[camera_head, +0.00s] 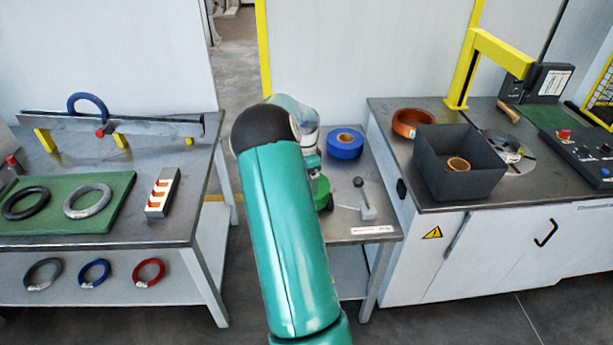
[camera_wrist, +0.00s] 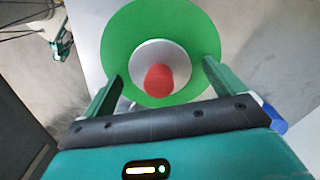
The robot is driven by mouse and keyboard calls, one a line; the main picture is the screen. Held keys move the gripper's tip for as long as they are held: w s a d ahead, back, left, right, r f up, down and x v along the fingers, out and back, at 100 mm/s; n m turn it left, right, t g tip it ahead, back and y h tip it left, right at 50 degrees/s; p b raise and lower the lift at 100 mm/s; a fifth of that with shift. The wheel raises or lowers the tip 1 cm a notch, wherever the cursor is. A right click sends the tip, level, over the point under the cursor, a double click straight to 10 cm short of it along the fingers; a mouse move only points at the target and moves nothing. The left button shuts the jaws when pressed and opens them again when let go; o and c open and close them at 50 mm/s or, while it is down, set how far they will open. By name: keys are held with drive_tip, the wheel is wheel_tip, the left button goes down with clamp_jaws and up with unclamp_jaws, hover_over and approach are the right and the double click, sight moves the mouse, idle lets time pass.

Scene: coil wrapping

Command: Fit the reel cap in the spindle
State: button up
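A green disc (camera_wrist: 120,40) with a pale round hub (camera_wrist: 142,52) and a red knob-like centre (camera_wrist: 158,78) fills the middle of the wrist view. My gripper (camera_wrist: 163,72) faces it, its fingers apart and overlapping the disc's left and right edges; I see no finger closed on the red centre. In the head view the green piece (camera_head: 322,193) shows partly behind my arm, over the small middle table (camera_head: 340,225). I cannot tell which part is the reel cap and which the spindle.
A blue tape roll (camera_head: 345,145) and a lever on a base (camera_head: 364,202) stand close by on the same table. The left bench (camera_head: 190,225) holds rings. The right bench holds a dark box (camera_head: 452,182) and an orange ring (camera_head: 412,122).

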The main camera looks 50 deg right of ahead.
drive_tip(key=shift+r, duration=0.1)
wheel_tip(320, 180, up, 14)
drive_tip(key=shift+w+f, duration=0.2)
idle(0.4)
drive_tip(key=shift+d, duration=0.1)
idle(0.4)
drive_tip(key=a+r+n+t, duration=0.1)
drive_tip(key=a+r+n, duration=0.3)
drive_tip(key=a, duration=0.6)
drive_tip(key=a+r+n+t, duration=0.1)
drive_tip(key=a+r+n, duration=0.35)
drive_tip(key=a, duration=0.45)
drive_tip(key=a+r+n+t, duration=0.1)
drive_tip(key=a+r+n, duration=0.25)
drive_tip(key=a, duration=0.65)
drive_tip(key=s+a+n+t, duration=0.1)
drive_tip(key=s+a+n, duration=0.4)
drive_tip(key=a, duration=0.5)
drive_tip(key=s+a+f+n+t, duration=0.1)
drive_tip(key=s+a+n+t, duration=0.1)
drive_tip(key=s+a+n, duration=0.4)
drive_tip(key=s+a, duration=0.3)
drive_tip(key=a, duration=0.1)
drive_tip(key=shift+s+a+n, duration=0.15)
drive_tip(key=shift+n, duration=0.15)
